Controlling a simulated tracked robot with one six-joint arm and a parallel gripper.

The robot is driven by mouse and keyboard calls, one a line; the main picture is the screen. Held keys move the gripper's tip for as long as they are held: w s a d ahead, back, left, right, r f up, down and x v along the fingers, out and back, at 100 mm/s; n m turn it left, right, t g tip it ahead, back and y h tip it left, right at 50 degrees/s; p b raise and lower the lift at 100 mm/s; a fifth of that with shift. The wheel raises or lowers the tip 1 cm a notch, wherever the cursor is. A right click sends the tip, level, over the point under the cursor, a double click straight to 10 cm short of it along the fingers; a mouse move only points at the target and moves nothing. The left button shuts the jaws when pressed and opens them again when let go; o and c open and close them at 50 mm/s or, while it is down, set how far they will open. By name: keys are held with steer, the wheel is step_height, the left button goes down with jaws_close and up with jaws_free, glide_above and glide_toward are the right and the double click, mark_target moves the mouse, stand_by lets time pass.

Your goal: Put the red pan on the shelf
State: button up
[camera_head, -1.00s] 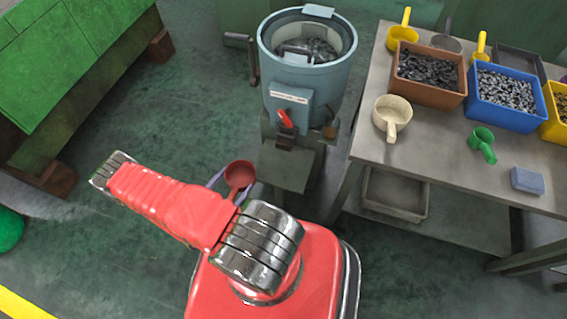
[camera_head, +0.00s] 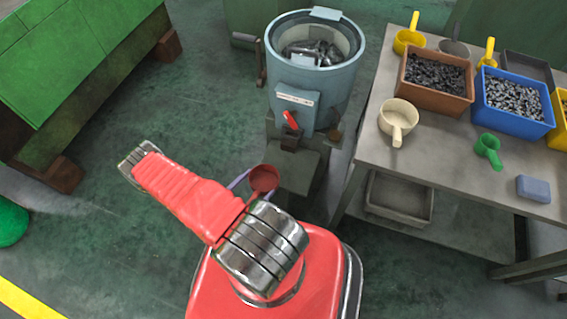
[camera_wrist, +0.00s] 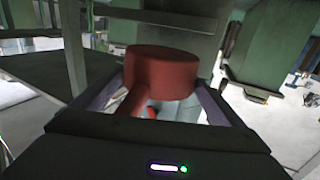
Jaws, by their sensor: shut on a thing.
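The red pan (camera_head: 264,178) shows in the head view just beyond my red arm, in front of the blue-grey drum machine. In the wrist view the pan (camera_wrist: 160,75) is upside down or tilted in the picture, with its handle pointing towards my gripper (camera_wrist: 158,108). My gripper is shut on the pan and holds it off the floor. Most of the gripper is hidden behind my arm in the head view; a purple finger (camera_head: 238,180) shows beside the pan. The shelf may be the lower level of the grey table (camera_head: 445,243), at the right; this is not certain.
The grey table (camera_head: 440,170) carries a brown bin (camera_head: 436,95), a blue bin (camera_head: 515,124), a beige pan (camera_head: 398,118), a green scoop (camera_head: 488,148) and a blue block (camera_head: 533,188). A grey tray (camera_head: 400,198) lies beneath. The drum machine (camera_head: 311,75) stands ahead.

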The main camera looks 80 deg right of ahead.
steer(key=x, duration=1.4)
steer(key=shift+w, duration=0.1)
steer(key=shift+d, duration=0.15)
steer(key=shift+s+d+f, duration=0.15)
steer(key=shift+s+f, duration=0.05)
steer(key=shift+s, duration=0.05)
steer(key=shift+w+f, duration=0.1)
steer(key=shift+f, duration=1.4)
steer(key=o, duration=0.9)
